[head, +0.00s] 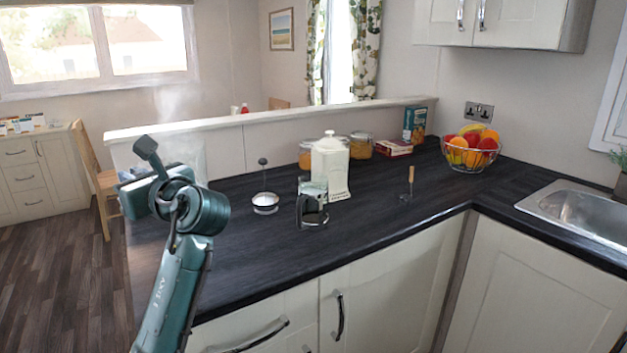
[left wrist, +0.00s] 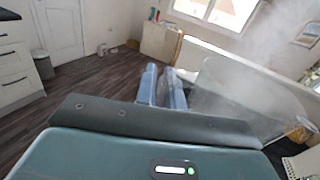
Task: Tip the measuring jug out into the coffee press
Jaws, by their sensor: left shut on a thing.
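My left gripper (head: 132,176) is at the left end of the counter, above its edge. Its blue fingers also show in the left wrist view (left wrist: 163,90), shut on the clear measuring jug (left wrist: 240,100). The jug is see-through and faint, with steam above it; its contents and exact tilt are hard to tell. The coffee press (head: 312,203), a glass beaker in a dark frame, stands upright on the counter, well to the right of my gripper and apart from it. Its plunger and lid (head: 265,201) sit separately to its left. My right gripper is not in view.
A white canister (head: 330,168) stands close behind the press. Jars (head: 360,146), boxes (head: 393,148) and a fruit bowl (head: 471,150) are along the back. A wooden-handled tool (head: 410,180) stands to the right. The counter (head: 235,245) is clear at the front left.

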